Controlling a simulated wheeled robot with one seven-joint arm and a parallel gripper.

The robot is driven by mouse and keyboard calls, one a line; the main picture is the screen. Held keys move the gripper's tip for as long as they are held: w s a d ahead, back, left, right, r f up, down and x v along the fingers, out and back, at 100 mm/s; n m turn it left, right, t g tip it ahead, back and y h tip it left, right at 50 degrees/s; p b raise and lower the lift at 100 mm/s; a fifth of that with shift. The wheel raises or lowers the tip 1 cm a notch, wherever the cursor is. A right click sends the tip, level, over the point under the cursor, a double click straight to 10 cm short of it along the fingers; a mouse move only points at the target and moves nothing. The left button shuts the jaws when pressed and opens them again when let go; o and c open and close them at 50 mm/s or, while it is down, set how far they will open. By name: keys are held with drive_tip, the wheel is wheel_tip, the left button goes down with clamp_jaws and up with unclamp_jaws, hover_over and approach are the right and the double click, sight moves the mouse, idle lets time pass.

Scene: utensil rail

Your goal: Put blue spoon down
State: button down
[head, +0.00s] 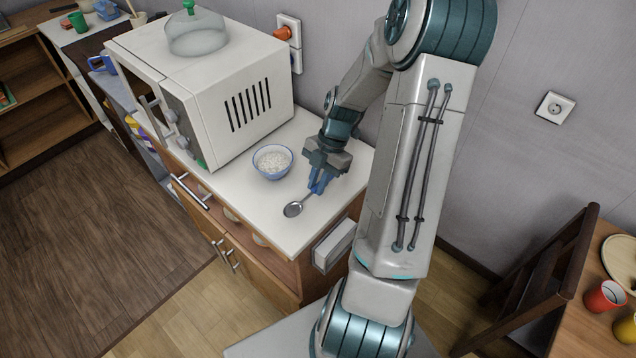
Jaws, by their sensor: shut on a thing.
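The blue spoon (294,209) has a grey metal bowl and a blue handle. It is over the white countertop, right of the microwave, with its bowl toward the front left. My gripper (319,184) points down and is shut on the spoon's blue handle. The gripper hides part of the handle. I cannot tell whether the spoon touches the counter or hangs just above it.
A white microwave (215,110) with a clear dome (197,38) on top stands farther left. The white countertop (262,207) is bare around the spoon. A wall socket (554,107) is at right.

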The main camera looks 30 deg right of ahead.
drive_tip(key=shift+f, duration=0.55)
drive_tip(key=shift+f+b, duration=0.4)
drive_tip(key=shift+f, duration=0.25)
drive_tip(key=c, duration=1.4)
unclamp_jaws()
drive_tip(key=shift+s, duration=0.1)
